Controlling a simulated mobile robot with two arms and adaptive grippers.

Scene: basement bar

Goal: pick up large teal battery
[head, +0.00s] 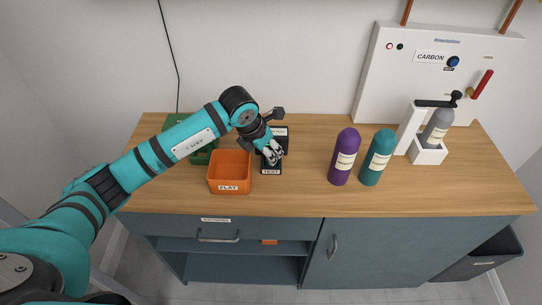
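My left gripper (273,153) reaches in from the left and points down over a small black device (271,171) labelled "TEST" on the wooden counter (300,195). Its fingertips are small here, and I cannot tell whether they are apart or hold something. I cannot make out a large teal battery; the gripper and arm may hide one at the black device. A teal bottle (378,160) with a label stands upright on the counter, well to the right of the gripper. My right gripper is not in view.
An orange bin (229,187) labelled "FLAT" stands left of the device, with a green bin (203,157) partly behind my arm. A purple bottle (344,160) stands beside the teal one. A white "CARBON" station (420,75) with a grey bottle (437,128) is at right.

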